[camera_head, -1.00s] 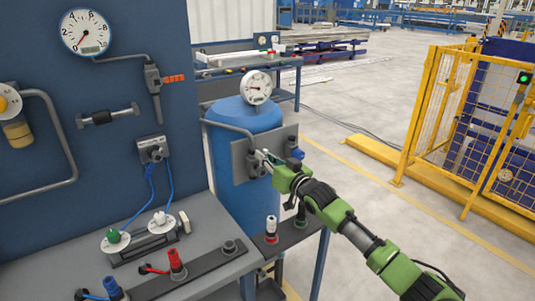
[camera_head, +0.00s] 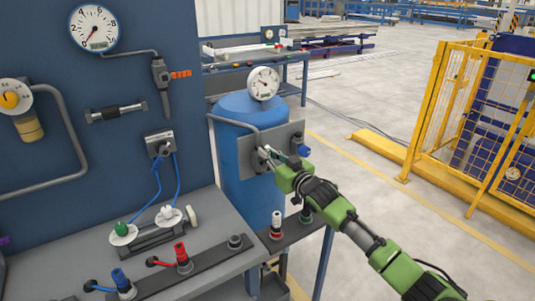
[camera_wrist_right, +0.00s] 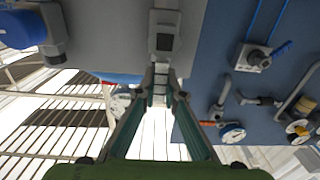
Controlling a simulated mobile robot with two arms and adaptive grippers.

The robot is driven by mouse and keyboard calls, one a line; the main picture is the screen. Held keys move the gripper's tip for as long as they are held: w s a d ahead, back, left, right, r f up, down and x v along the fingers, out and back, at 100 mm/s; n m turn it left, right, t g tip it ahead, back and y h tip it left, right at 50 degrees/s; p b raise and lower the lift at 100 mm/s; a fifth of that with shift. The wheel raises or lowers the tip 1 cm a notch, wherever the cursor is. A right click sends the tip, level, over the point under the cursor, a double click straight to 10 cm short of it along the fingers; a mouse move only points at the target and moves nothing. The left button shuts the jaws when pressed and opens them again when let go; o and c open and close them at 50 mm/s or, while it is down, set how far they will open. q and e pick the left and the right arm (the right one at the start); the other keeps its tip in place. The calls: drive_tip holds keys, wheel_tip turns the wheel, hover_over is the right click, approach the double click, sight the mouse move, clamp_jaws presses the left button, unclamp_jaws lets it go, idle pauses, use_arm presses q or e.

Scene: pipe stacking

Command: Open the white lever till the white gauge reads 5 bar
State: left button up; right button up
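The white gauge (camera_head: 263,83) stands on top of the blue tank. Its dark needle slants toward the upper left, but its numbers are too small to read. The white lever (camera_head: 268,152) is on the grey panel in front of the tank, largely hidden by my right gripper (camera_head: 274,158). In the right wrist view my right gripper's fingers (camera_wrist_right: 160,82) converge on a narrow pale grey piece below the valve body (camera_wrist_right: 165,38); they appear shut on the lever. My left gripper is not in view.
A blue-handled valve (camera_head: 304,150) sits right of my gripper on the panel (camera_head: 290,136). A blue-rimmed gauge (camera_head: 94,28) and a yellow-centred gauge (camera_head: 12,96) hang on the wall. The bench (camera_head: 205,208) holds several coloured fittings. A yellow fence (camera_head: 440,110) stands at right.

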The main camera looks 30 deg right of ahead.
drive_tip(key=o, duration=0.4)
drive_tip(key=shift+o, duration=0.2)
drive_tip(key=s, duration=1.2)
drive_tip(key=shift+d, duration=0.45)
drive_tip(key=shift+f, duration=0.1)
